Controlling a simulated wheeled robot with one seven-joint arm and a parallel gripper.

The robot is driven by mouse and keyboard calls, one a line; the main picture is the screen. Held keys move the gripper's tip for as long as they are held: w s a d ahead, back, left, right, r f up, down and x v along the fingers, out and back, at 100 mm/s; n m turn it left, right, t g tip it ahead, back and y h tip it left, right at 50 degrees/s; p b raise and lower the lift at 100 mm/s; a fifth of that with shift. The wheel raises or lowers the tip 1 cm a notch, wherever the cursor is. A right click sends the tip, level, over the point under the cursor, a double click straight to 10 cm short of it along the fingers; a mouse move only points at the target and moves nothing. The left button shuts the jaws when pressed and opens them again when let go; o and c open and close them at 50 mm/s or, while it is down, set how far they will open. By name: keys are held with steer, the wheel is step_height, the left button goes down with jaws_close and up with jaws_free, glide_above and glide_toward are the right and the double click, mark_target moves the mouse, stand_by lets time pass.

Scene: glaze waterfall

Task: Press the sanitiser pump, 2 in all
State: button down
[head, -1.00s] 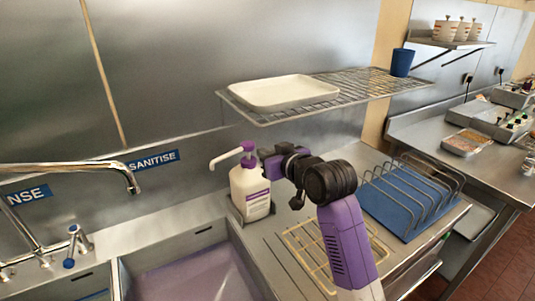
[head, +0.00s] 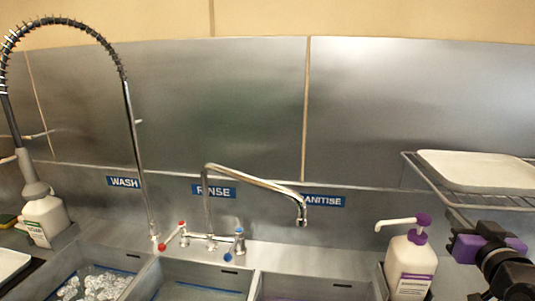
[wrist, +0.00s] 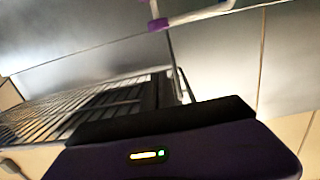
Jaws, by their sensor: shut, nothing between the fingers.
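The sanitiser bottle (head: 411,262) is white with a purple-edged label and stands upright on the sink ledge at the right of the head view. Its purple pump head (head: 422,221) has a white spout pointing left. The pump head sits a little above the bottle. My gripper (head: 453,240) is shut and empty, just right of the pump at about collar height; a small gap seems to separate them. In the wrist view my gripper (wrist: 165,85) shows dark, with a purple part (wrist: 157,24) and white spout at the top edge. The fingertips are hard to make out.
A wire shelf (head: 430,180) with a white tray (head: 480,170) hangs above my arm at right. A tap (head: 255,185) and sinks lie left of the bottle. Another white bottle (head: 45,220) with a green label stands at far left, beside the spray hose.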

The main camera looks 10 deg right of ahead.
steer(key=s+a+f+n+y+b, duration=0.1)
steer(key=s+a+f, duration=0.6)
steer(key=s, duration=0.6)
steer(key=s+a+f+n+g+y+b, duration=0.1)
steer(key=s+a+f+y, duration=0.1)
steer(key=s+a+f, duration=0.6)
steer(key=s+a+f+n+y+b, duration=0.1)
steer(key=s+a+f, duration=0.6)
steer(key=s, duration=1.2)
steer(key=a+y, duration=0.1)
steer(key=a, duration=0.3)
steer(key=shift+s+a+f+n, duration=0.2)
steer(key=shift+s+f+n, duration=0.1)
steer(key=shift+f, duration=0.1)
